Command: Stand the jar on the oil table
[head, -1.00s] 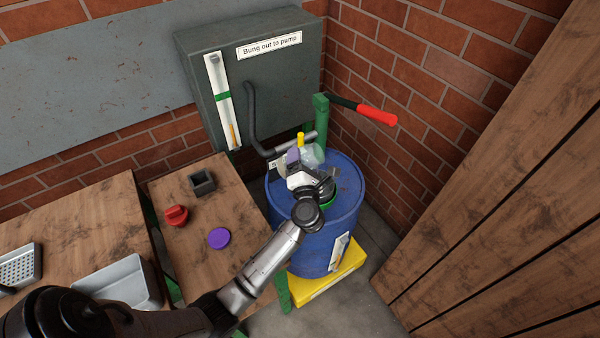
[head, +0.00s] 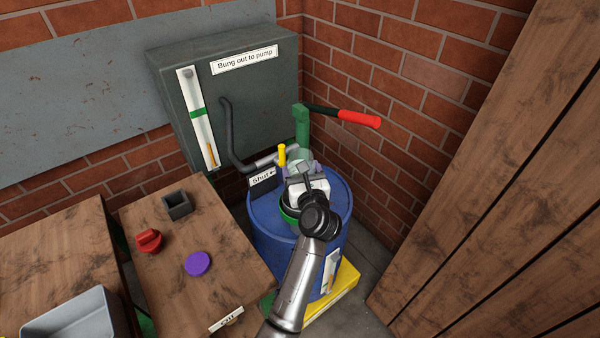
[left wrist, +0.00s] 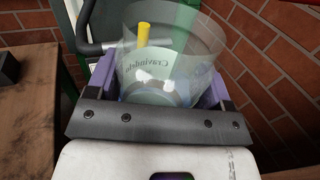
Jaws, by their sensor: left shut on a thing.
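The jar (left wrist: 165,62) is clear, with a pale label whose lettering reads reversed through the wall. My left gripper is shut on it; its purple fingers flank the jar (left wrist: 208,90) in the left wrist view. In the head view my left gripper (head: 302,172) is above the blue drum, by the spout and its yellow tap. There the jar is mostly hidden by the gripper. The oil table (head: 200,225) is the small wooden table left of the drum, with a tag at its front edge. My right gripper is not in view.
A purple lid (head: 198,263), a red bung (head: 149,241) and a dark square holder (head: 177,205) sit on the oil table. Its front right part looks clear. The blue drum (head: 270,240) carries a pump with a red-handled lever (head: 358,119). A yellow tap (head: 282,154) stands near the gripper.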

